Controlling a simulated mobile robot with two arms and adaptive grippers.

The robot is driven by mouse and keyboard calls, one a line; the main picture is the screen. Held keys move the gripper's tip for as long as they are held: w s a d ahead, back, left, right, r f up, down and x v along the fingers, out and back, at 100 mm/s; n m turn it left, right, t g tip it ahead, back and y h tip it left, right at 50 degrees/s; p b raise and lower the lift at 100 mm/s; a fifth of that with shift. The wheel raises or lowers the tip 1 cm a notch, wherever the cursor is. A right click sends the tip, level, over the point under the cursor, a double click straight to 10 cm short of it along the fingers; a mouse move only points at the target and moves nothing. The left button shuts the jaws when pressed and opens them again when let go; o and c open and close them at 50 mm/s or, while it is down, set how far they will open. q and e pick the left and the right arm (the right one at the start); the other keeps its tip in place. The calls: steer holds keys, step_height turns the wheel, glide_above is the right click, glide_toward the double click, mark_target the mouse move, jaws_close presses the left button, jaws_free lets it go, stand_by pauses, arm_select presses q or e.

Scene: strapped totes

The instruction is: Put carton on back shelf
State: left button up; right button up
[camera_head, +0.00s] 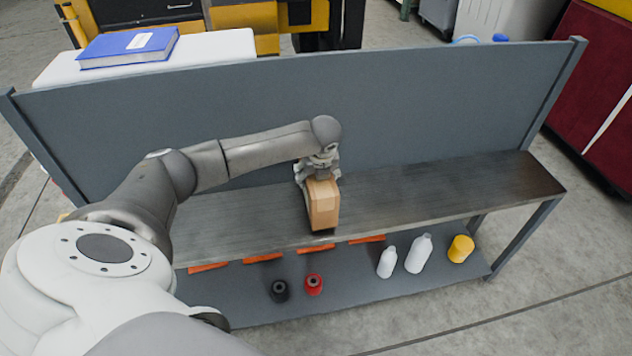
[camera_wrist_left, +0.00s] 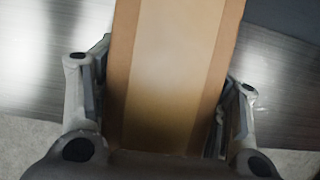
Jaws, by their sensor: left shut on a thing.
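The carton (camera_head: 323,203) is a brown cardboard box in my left gripper (camera_head: 318,172), over the middle of the shelf top in the head view. In the left wrist view the carton (camera_wrist_left: 172,70) fills the space between the two fingers of my left gripper (camera_wrist_left: 165,110), which is shut on its sides. The dark metal shelf top (camera_head: 440,195) has a tall grey back panel (camera_head: 430,100). I cannot tell whether the carton's underside touches the shelf top. My right gripper is not in view.
On the lower shelf (camera_head: 360,292) stand white bottles (camera_head: 418,253), a yellow container (camera_head: 460,248), a red item (camera_head: 313,284) and a black item (camera_head: 279,290). The shelf top right of the carton is clear. A blue binder (camera_head: 128,47) lies behind the panel.

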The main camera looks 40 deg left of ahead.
mark_target(317, 186)
arm_select(q)
step_height(317, 186, down, 3)
steer(key=shift+r, duration=0.2)
steer(key=o, duration=1.9)
steer(key=shift+s, duration=0.15)
steer(key=shift+c, duration=0.2)
steer(key=p+v, duration=0.1)
steer(key=v, duration=1.1)
